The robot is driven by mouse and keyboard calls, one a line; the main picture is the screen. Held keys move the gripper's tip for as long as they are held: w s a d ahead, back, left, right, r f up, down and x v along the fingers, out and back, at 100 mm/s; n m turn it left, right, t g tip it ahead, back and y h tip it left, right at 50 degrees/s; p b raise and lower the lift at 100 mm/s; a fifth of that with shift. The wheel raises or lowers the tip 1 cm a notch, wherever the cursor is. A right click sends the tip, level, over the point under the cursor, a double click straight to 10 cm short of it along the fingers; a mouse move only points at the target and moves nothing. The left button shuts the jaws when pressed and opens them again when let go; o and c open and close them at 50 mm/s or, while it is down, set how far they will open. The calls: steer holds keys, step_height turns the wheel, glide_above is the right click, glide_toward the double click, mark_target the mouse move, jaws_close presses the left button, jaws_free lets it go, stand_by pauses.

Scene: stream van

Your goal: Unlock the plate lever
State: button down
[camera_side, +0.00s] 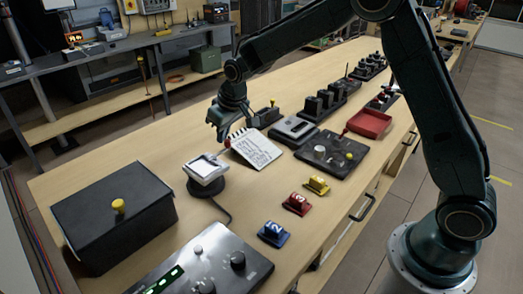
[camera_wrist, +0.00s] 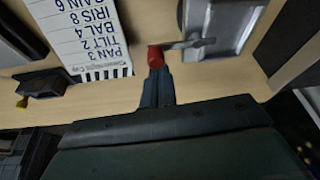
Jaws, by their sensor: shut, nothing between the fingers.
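The plate lever is a short metal arm ending in a red knob (camera_wrist: 155,57), in the wrist view. It reaches left from a silver plate mount (camera_wrist: 222,22). In the side view the mount (camera_side: 207,168) stands on a round black base, with the red knob (camera_side: 227,143) at its upper right. My gripper (camera_wrist: 155,75) is shut and empty, its fingertips right at the red knob; I cannot tell whether they touch. In the side view my gripper (camera_side: 219,132) points down just above the knob, beside the mount.
A white printed card (camera_side: 256,148) lies right of the mount, close to my gripper. A black box (camera_side: 115,220) with a yellow knob and a control panel (camera_side: 205,265) stand nearer. Small numbered blocks (camera_side: 297,203) and a red tray (camera_side: 369,123) are to the right. Bare tabletop lies between them.

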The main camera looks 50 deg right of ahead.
steer(key=shift+s+m, duration=0.3)
steer(key=shift+m, duration=0.3)
steer(key=s+m+h, duration=0.1)
steer(key=m, duration=0.1)
steer(key=s+m, duration=0.1)
steer(key=m, duration=0.1)
steer(key=shift+h, duration=0.4)
steer(key=m, duration=0.2)
steer(key=s+a+m+g+h, duration=0.1)
steer(key=m, duration=0.1)
steer(key=s+m+h, duration=0.1)
steer(key=m, duration=0.2)
steer(key=shift+s+a+g, duration=0.15)
steer(key=shift+s+g, duration=0.05)
steer(key=shift+g, duration=0.2)
steer(key=shift+w+a, duration=0.1)
steer(key=shift+w, duration=0.05)
steer(key=shift+w+a, duration=0.15)
steer(key=shift+w, duration=0.45)
